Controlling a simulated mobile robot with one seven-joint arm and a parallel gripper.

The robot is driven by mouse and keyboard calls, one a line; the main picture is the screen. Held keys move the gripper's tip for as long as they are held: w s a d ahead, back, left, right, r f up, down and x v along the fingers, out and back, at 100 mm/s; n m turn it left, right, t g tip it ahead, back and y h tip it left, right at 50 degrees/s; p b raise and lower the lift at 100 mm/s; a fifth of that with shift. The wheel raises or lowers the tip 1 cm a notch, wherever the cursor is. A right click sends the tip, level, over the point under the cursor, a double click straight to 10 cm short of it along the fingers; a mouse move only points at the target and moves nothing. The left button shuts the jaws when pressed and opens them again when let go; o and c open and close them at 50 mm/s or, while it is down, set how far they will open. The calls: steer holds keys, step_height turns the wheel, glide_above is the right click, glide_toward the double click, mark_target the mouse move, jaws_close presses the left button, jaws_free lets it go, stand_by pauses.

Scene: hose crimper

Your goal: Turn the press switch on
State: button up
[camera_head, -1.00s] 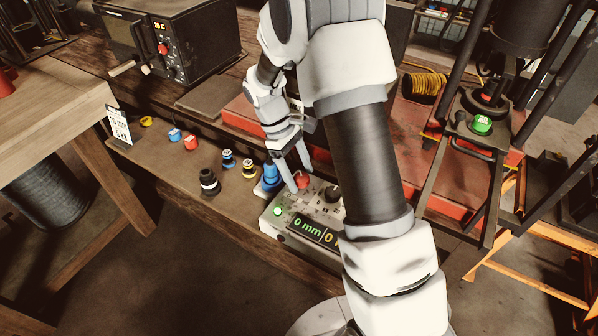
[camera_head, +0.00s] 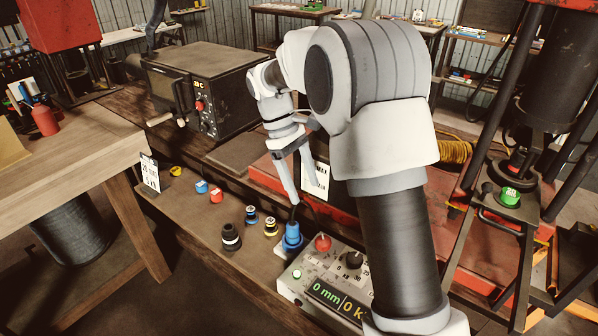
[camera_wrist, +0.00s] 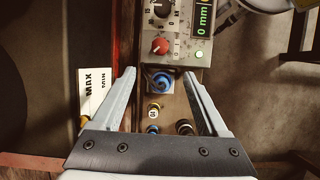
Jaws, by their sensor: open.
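The press control box (camera_head: 318,283) stands on the bench, with a red knob (camera_head: 322,243), a black dial (camera_head: 354,261), a green light (camera_head: 297,274) and a display reading 0 mm. In the wrist view the red knob (camera_wrist: 159,46) lies beyond my fingertips, with small 0 and 1 marks beside it. A blue fitting (camera_wrist: 160,81) is nearer, between the fingers in the picture. My gripper (camera_head: 308,196) is open and empty, above and behind the box in the head view. It also shows in the wrist view (camera_wrist: 158,73). It touches no knob.
Several small coloured fittings (camera_head: 250,215) and a black one (camera_head: 231,237) stand left of the box. A MAX/MIN card (camera_wrist: 93,98) is left of the fingers. The press (camera_head: 513,190) stands at right, and a black oven (camera_head: 205,90) at back left.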

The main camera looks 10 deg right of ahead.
steer(key=shift+v, duration=1.25)
